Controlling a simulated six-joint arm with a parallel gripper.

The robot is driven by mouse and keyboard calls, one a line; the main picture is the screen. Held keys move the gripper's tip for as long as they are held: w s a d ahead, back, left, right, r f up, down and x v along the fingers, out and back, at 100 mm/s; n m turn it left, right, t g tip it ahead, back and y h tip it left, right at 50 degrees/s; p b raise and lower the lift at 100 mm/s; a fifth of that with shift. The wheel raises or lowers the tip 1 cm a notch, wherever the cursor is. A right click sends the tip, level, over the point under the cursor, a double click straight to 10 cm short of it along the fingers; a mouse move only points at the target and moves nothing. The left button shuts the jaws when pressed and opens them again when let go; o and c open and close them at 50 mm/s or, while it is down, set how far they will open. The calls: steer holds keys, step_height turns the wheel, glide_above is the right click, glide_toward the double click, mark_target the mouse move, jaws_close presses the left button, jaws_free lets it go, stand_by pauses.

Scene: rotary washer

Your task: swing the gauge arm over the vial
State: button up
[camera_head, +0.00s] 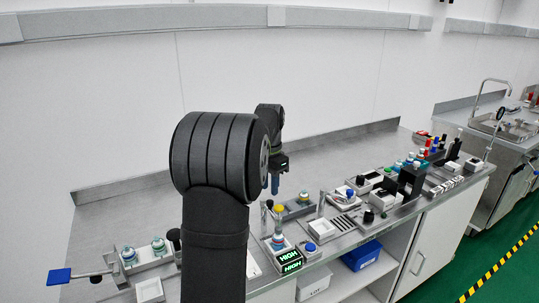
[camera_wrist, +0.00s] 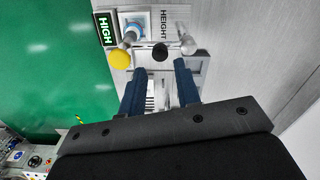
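My gripper (camera_wrist: 159,70) is open, its two dark blue fingers apart with nothing between them. In the head view my gripper (camera_head: 275,188) hangs above the bench, above the height station. In the wrist view the station has a yellow ball (camera_wrist: 119,59), a black knob (camera_wrist: 160,52) and a metal post (camera_wrist: 187,46). A vial with a blue part (camera_wrist: 134,31) stands beside the green HIGH display (camera_wrist: 104,29). The vial also shows in the head view (camera_head: 278,241). The black knob lies just beyond the fingertips. I cannot tell exactly where the gauge arm ends.
Two blue-capped vials (camera_head: 143,252) stand on a fixture at left, near a blue paddle (camera_head: 57,276). The bench behind is clear up to the wall.

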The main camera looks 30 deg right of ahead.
mark_target(270, 201)
step_height(270, 201, up, 12)
steer(key=shift+r, duration=0.2)
stand_by(0.5)
step_height(270, 201, down, 18)
steer(key=shift+r, duration=0.2)
stand_by(0.4)
steer(key=shift+r, duration=0.15)
